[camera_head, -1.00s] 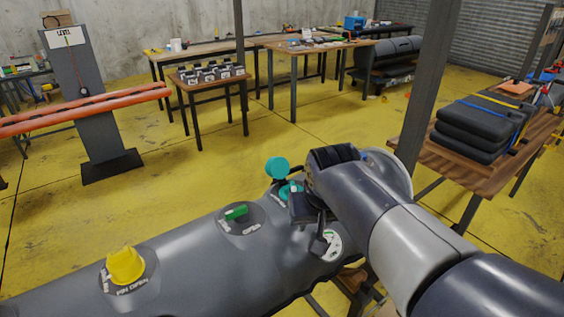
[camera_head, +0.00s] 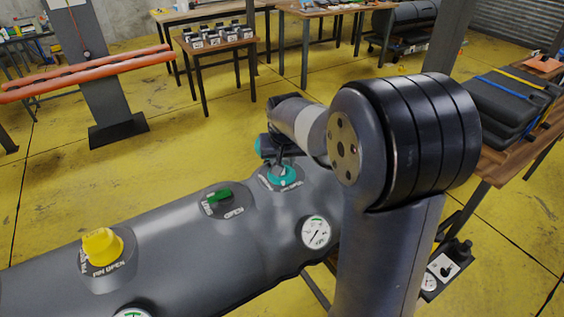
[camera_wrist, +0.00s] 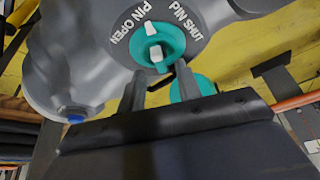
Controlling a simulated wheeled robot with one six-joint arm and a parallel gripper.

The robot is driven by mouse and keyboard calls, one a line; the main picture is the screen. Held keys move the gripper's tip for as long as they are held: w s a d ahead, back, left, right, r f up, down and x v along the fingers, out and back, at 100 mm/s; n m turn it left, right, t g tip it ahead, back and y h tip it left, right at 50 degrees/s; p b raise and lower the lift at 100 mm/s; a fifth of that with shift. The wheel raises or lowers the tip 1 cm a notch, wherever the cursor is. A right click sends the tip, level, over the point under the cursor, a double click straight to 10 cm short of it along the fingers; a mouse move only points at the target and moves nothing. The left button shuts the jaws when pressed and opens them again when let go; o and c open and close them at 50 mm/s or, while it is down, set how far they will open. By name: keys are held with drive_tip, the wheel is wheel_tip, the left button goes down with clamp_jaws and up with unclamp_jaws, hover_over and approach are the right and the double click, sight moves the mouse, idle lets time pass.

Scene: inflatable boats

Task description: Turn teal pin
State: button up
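The teal pin (camera_head: 284,178) sits in a round valve on the far part of the grey inflatable tube. In the wrist view the teal pin (camera_wrist: 153,42) has white marks and lies inside a dark ring lettered PIN OPEN on the left and PIN SHUT on the right. My gripper (camera_wrist: 160,74) has its two fingers apart, with nothing between them, just short of the pin. In the head view my gripper (camera_head: 281,160) is over the valve. A round teal cap (camera_wrist: 192,86) shows behind the right finger; it is partly hidden.
Along the grey tube (camera_head: 180,245) are a green valve (camera_head: 220,196), a yellow valve (camera_head: 102,246) and a white gauge (camera_head: 316,233). A wooden table with dark folded pads (camera_head: 502,108) stands at the right. Yellow floor beyond the tube is open.

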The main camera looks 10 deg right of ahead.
drive_tip(key=shift+x, duration=1.25)
drive_tip(key=shift+c, duration=0.4)
clamp_jaws()
